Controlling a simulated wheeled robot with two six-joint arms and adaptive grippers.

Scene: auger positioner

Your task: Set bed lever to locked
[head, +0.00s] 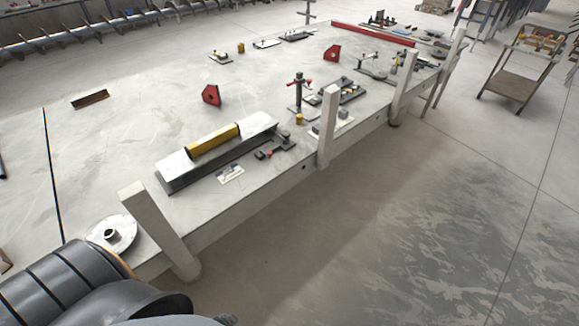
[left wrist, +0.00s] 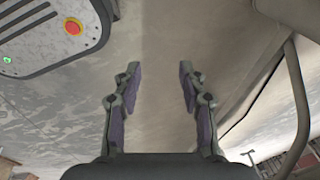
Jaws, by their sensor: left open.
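I cannot pick out a bed lever for certain in either view. A long pale steel bed (head: 300,60) fills the middle of the head view, with loose tools and fittings on it. My left gripper (left wrist: 159,68) shows in the left wrist view. Its two fingers are spread wide apart, with nothing between them and bare grey floor behind. Neither gripper can be made out in the head view. My right gripper is not seen.
A metal plate with a yellow grip (head: 213,140) lies near the bed's front edge. Red magnet squares (head: 211,95) and clamps (head: 300,92) stand on it. Pale posts (head: 328,125) rise along its right side. A cart (head: 518,75) stands far right. The floor between is open.

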